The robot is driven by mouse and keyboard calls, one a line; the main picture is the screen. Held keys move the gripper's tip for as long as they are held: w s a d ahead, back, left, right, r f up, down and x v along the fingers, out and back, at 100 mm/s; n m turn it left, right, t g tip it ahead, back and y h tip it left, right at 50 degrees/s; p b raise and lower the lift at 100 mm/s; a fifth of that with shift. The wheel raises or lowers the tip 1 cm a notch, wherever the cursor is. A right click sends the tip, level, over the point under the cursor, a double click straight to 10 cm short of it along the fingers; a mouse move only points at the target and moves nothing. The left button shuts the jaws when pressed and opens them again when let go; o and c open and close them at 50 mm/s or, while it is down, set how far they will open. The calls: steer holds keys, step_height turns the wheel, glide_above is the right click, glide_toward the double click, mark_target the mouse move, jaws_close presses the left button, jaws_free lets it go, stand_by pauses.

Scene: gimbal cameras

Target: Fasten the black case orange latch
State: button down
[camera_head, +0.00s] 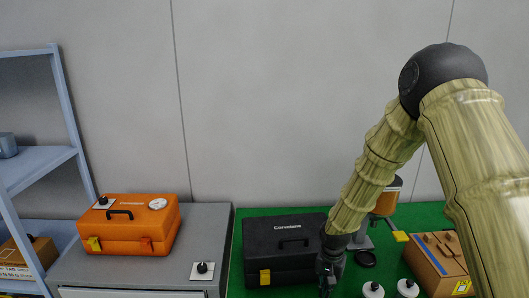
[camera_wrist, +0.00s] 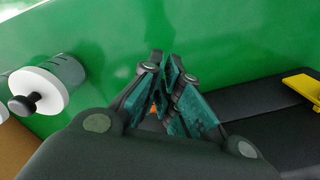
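The black case (camera_head: 283,242) stands closed-looking on the green surface in the head view, with a handle on its lid and a yellow latch (camera_head: 265,277) on its front left. My gripper (camera_head: 328,284) points down at the case's front right corner and hides that part. In the wrist view the black case (camera_wrist: 275,125) is at the right, with the yellow latch (camera_wrist: 303,86) at the edge. My gripper's teal fingers (camera_wrist: 166,68) are close together at the tips. A small orange patch (camera_wrist: 153,110) shows between them, likely the orange latch. Whether they touch it is hidden.
An orange case (camera_head: 130,232) stands on the grey cabinet at the left. White knobbed parts (camera_head: 373,290) and a brown box (camera_head: 438,262) are to the right of my gripper. One white knobbed part (camera_wrist: 40,90) is at the wrist view's left. Green surface is bare ahead.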

steer(key=shift+s+r, duration=0.1)
steer(key=shift+s, duration=0.85)
steer(key=shift+r, duration=0.1)
step_height(320, 180, up, 8)
steer(key=p, duration=0.5)
steer(key=shift+p, duration=0.3)
steer(key=shift+s+f, duration=0.1)
steer(key=shift+f, duration=0.15)
